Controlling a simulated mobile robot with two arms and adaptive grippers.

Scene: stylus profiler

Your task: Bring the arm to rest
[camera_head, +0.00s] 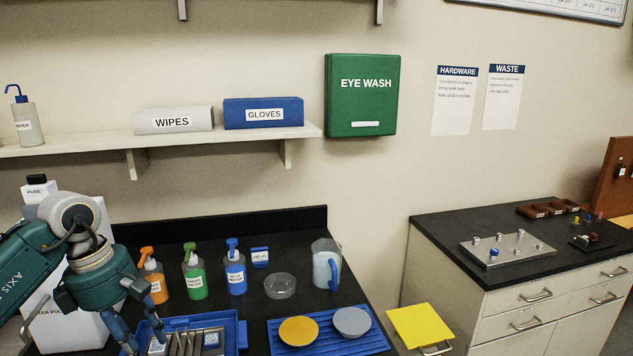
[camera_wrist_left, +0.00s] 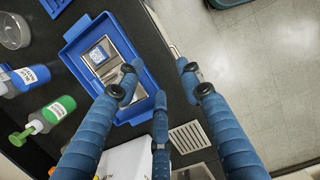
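My left arm comes in from the left in the head view, and its gripper (camera_head: 143,335) points down beside the blue tray. In the left wrist view the blue padded fingers (camera_wrist_left: 157,82) are spread apart with nothing between them. The blue tray (camera_wrist_left: 72,52) lies below and to the left of the fingers there, with a shiny metal plate and a small patterned label inside. In the head view the tray (camera_head: 241,333) is partly cut off by the bottom edge. My right gripper is in neither view.
Orange, green and blue-capped bottles (camera_head: 194,277), a glass dish (camera_head: 280,286) and a pitcher (camera_head: 322,268) stand on the black bench. A ribbed blue mat (camera_head: 372,338) holds two discs. A white box (camera_head: 65,318) stands behind my left arm. Floor is open right of the fingers.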

